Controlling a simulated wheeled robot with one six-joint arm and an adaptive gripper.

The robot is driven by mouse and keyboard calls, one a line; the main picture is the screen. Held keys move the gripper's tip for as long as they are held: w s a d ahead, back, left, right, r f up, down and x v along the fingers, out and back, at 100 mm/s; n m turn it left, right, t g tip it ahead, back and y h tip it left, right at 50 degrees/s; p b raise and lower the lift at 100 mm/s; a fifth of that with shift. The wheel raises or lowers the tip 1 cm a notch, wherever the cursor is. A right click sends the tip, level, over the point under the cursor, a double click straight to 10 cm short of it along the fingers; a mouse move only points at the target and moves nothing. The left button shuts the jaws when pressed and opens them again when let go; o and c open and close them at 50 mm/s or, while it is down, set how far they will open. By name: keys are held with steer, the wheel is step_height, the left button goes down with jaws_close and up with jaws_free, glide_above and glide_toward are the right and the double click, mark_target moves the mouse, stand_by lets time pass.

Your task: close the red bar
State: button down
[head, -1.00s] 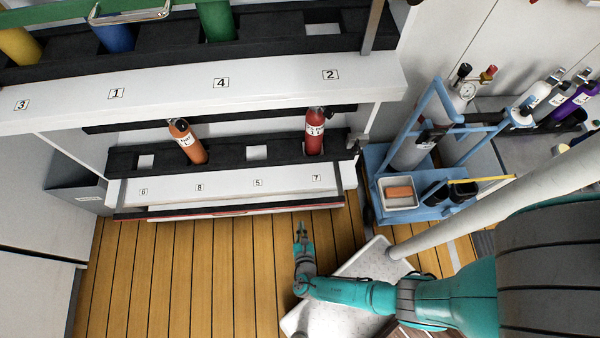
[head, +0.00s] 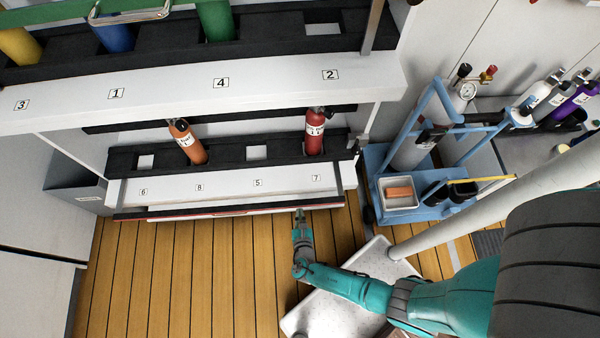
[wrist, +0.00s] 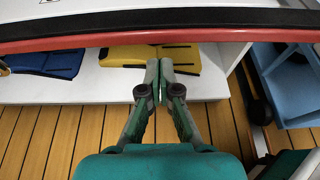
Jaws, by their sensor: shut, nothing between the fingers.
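The red bar (wrist: 130,40) runs across the top of the wrist view, with a black strip along its upper side. In the head view the red bar (head: 200,215) shows as a thin red line along the front lower edge of the rack. My gripper (head: 299,215) is at the front of the rack, near the right part of the bar. In the wrist view my gripper (wrist: 160,66) has its fingertips together and empty, just below the bar in the picture. I cannot tell whether they touch it.
The rack's lower row (head: 230,188) holds an orange cylinder (head: 187,142) and a red cylinder (head: 315,131). Blue (wrist: 45,62) and yellow (wrist: 150,58) pieces lie beneath the bar. A blue cart (head: 425,207) stands to the right. Wooden floor (head: 190,270) is clear in front.

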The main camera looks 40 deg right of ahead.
steer(key=shift+r, duration=0.9)
steer(key=shift+r, duration=0.2)
